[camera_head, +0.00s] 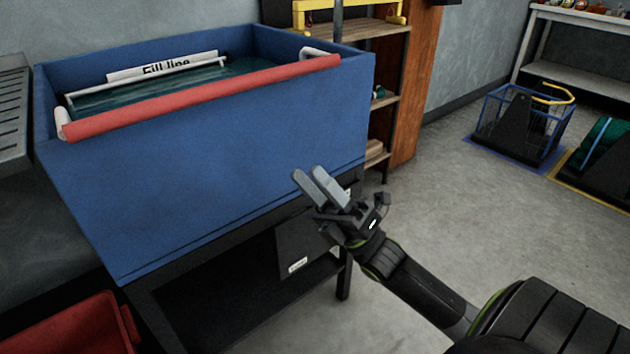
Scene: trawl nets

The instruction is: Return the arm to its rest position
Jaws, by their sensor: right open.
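My right gripper (315,184) is in the middle of the view, at the end of my right arm, which comes in from the lower right. Its two grey fingers point up and left and stand a little apart, with nothing between them. It appears in front of the lower right part of the blue tank (220,150). I cannot tell how far the fingers are from the tank wall. My left gripper and arm do not show.
The tank stands on a dark frame, holds dark water and has a red bar (200,97) along its front. A red bin (75,328) is at the lower left. A shelf (385,90) stands behind. A blue wire basket (522,118) is on the right. Open floor lies between.

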